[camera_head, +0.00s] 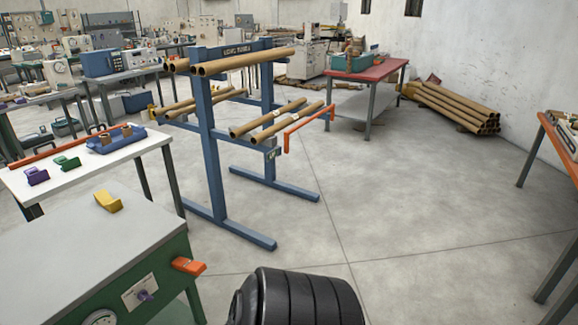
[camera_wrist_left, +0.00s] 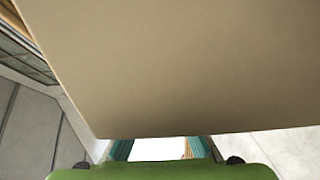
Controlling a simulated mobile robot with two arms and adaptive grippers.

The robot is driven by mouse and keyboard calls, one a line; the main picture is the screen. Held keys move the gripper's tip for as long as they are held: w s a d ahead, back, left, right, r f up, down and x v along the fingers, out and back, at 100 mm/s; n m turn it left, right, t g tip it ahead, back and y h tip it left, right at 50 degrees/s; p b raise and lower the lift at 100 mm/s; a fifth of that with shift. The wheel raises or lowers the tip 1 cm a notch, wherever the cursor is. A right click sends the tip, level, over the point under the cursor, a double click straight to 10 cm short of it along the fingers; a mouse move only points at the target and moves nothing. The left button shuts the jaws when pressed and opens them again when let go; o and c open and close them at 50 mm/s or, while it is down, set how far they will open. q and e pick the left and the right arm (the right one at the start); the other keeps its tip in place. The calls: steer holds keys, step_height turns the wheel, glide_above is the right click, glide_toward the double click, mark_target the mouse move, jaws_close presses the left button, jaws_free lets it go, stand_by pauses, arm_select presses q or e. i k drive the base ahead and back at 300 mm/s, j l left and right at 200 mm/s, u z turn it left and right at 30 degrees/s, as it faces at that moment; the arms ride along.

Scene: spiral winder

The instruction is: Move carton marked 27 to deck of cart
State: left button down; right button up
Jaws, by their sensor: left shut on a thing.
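A plain brown carton (camera_wrist_left: 165,70) fills most of the left wrist view, close to the camera. No number shows on the face I see, so I cannot tell whether it is marked 27. My left gripper (camera_wrist_left: 158,149) is shut on this carton; its green body and teal fingers show at the bottom edge, and the carton hides the contact. The head view shows neither the carton nor my grippers. I cannot make out a cart deck in either view.
A blue rack (camera_head: 208,130) holding brown tubes stands on the floor ahead. A grey-topped green cabinet (camera_head: 85,250) is at the near left, with a white table (camera_head: 75,180) behind. A red-topped table (camera_head: 385,72) stands farther back. Floor (camera_head: 420,190) right of the rack is clear.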

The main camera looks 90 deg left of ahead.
mark_target(46, 283)
steer(key=u, duration=4.5)
steer(key=i+l+u, duration=0.45)
steer(key=i+l, duration=0.4)
steer(key=l, duration=0.2)
steer(key=i+l, duration=0.3)
steer(key=l, duration=0.15)
